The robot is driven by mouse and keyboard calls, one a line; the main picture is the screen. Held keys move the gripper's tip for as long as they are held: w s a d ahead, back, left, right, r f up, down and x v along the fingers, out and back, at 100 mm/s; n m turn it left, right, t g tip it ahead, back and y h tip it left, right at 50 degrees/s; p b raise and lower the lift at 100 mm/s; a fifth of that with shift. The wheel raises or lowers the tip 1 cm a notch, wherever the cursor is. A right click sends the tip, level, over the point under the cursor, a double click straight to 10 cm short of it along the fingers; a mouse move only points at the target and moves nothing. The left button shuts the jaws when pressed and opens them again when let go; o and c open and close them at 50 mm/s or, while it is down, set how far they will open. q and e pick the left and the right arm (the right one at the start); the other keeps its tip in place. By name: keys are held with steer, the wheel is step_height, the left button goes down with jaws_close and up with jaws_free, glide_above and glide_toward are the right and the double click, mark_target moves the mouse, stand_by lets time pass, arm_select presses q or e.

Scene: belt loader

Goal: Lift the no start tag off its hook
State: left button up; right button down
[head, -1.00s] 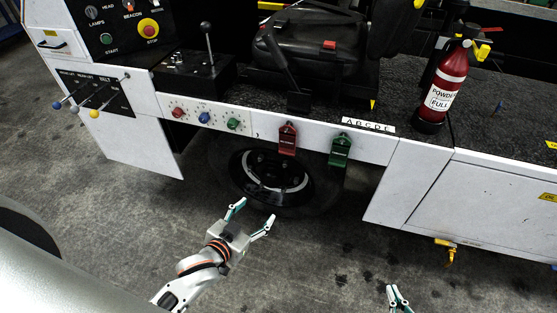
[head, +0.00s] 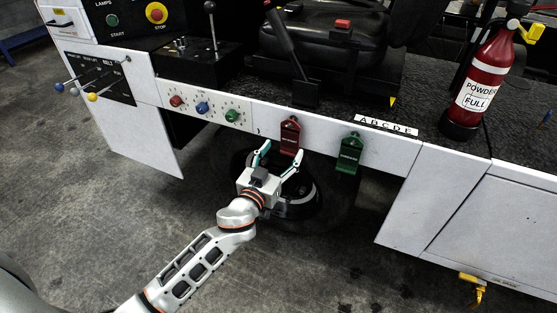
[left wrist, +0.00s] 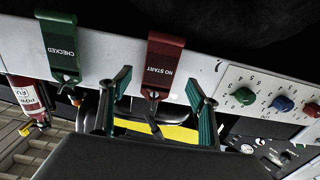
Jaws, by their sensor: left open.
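The red no start tag (head: 290,134) hangs on the white side panel of the loader, and its lettering reads in the left wrist view (left wrist: 161,64). A small hook shows at its end in the wrist view. My left gripper (head: 281,152) is open just below and in front of the tag. In the left wrist view my open fingers (left wrist: 158,78) stand on either side of the tag's hook end, with nothing held. I cannot tell whether they touch it. My right gripper is not in view.
A green checked tag (head: 350,152) hangs close by on the right. Three coloured knobs (head: 203,107) sit on the panel to the left. A fire extinguisher (head: 481,85) stands on the deck at right. A wheel (head: 300,200) is behind my gripper.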

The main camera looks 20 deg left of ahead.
mark_target(290, 139)
arm_select(q)
steer(key=shift+w+d+f, duration=0.1)
steer(key=shift+w, duration=2.25)
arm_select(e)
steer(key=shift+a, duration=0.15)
arm_select(q)
steer(key=c, duration=1.2)
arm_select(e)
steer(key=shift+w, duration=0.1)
arm_select(q)
steer(key=shift+r, duration=0.4)
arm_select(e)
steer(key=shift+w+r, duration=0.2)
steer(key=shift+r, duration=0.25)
arm_select(q)
steer(key=shift+s, duration=0.15)
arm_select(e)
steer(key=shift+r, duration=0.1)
arm_select(q)
steer(key=shift+s+r+p, duration=0.2)
steer(key=shift+s+p, duration=0.1)
steer(key=shift+s, duration=0.4)
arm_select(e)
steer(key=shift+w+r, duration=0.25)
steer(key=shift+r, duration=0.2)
